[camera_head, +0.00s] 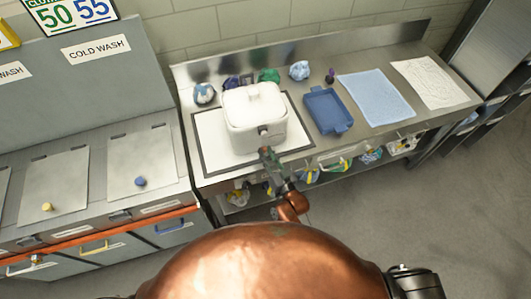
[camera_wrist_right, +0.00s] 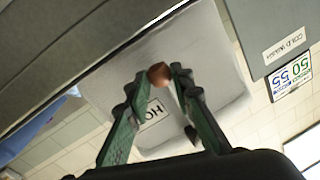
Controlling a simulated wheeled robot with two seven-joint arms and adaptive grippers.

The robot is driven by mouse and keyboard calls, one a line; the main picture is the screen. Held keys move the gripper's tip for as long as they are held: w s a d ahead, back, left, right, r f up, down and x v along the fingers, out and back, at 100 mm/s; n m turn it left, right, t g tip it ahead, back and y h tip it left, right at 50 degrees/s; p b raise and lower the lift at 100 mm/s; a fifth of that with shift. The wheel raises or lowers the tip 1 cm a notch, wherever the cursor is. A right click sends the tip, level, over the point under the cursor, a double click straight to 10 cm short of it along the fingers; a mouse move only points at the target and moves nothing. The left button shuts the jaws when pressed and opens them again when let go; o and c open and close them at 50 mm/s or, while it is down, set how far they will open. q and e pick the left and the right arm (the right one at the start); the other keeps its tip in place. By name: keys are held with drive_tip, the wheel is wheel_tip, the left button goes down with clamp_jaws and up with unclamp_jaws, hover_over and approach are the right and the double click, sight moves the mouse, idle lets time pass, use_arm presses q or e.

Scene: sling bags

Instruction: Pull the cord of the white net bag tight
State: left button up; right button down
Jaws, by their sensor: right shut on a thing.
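The white bag (camera_head: 255,107) stands upright on a framed white mat (camera_head: 209,152) on the steel counter. It looks boxy, with a raised, bunched top, and a small dark toggle shows low on its front. My right gripper (camera_head: 266,154) is in front of the bag, close to that toggle. In the right wrist view, the gripper (camera_wrist_right: 160,80) is shut on a small brown ball (camera_wrist_right: 159,74), which looks like the cord's end. A pale strip (camera_wrist_right: 181,103) hangs from it between the fingers. The cord's run into the bag is hidden. My left gripper is not in view.
A blue tray (camera_head: 327,111), a blue cloth (camera_head: 377,98) and a white cloth (camera_head: 429,82) lie to the right. Small bundles, including a green one (camera_head: 269,75), line the back. Items hang along the counter's front edge. Lidded wash bins (camera_head: 140,162) stand at left.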

drive_tip(key=c, duration=1.8)
unclamp_jaws()
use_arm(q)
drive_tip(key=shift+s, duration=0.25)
use_arm(e)
drive_tip(key=shift+o, duration=0.6)
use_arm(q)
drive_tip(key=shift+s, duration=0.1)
use_arm(e)
drive_tip(key=v, duration=1.2)
drive_tip(key=shift+f, duration=0.1)
